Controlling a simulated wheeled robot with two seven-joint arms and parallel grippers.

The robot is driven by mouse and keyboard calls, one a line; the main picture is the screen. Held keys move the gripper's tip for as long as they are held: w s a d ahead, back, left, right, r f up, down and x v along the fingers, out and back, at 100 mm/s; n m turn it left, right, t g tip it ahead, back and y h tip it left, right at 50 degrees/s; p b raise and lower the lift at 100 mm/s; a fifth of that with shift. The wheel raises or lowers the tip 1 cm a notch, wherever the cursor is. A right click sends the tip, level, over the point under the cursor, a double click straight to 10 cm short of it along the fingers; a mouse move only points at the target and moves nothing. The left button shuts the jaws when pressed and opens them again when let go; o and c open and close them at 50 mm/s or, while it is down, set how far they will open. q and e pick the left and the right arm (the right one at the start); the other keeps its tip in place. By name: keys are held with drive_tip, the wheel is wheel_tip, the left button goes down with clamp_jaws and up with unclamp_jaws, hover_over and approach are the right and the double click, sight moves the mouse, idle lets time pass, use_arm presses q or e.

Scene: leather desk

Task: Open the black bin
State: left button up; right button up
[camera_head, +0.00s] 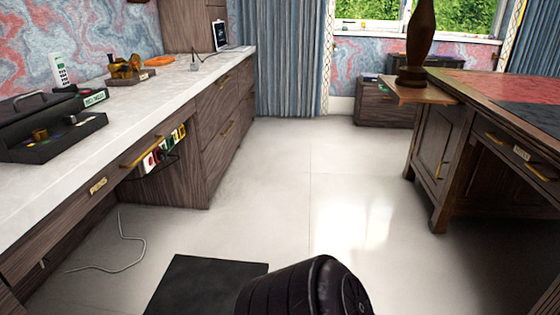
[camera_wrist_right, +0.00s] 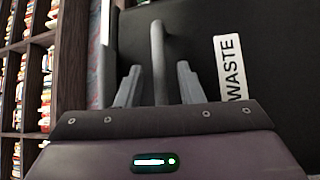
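The black bin (camera_wrist_right: 290,75) fills much of the right wrist view, with a white label reading WASTE on its dark face. A grey bar-shaped handle (camera_wrist_right: 157,50) runs along that face. My right gripper (camera_wrist_right: 158,85) is open, its two grey fingers on either side of the handle's line, with gaps between each finger and the bar. I cannot tell how deep the handle sits between them. No lid gap shows. In the head view, neither gripper is in sight, and I cannot identify the bin for certain. My left gripper is not in view.
In the right wrist view, a bookshelf (camera_wrist_right: 38,70) stands at left. In the head view, a long counter (camera_head: 150,98) runs along the left and a wooden desk (camera_head: 436,150) stands right. A flat dark square (camera_head: 205,285) shows at the bottom. The floor between is clear.

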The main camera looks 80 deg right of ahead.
drive_tip(key=v, duration=0.8)
idle(0.5)
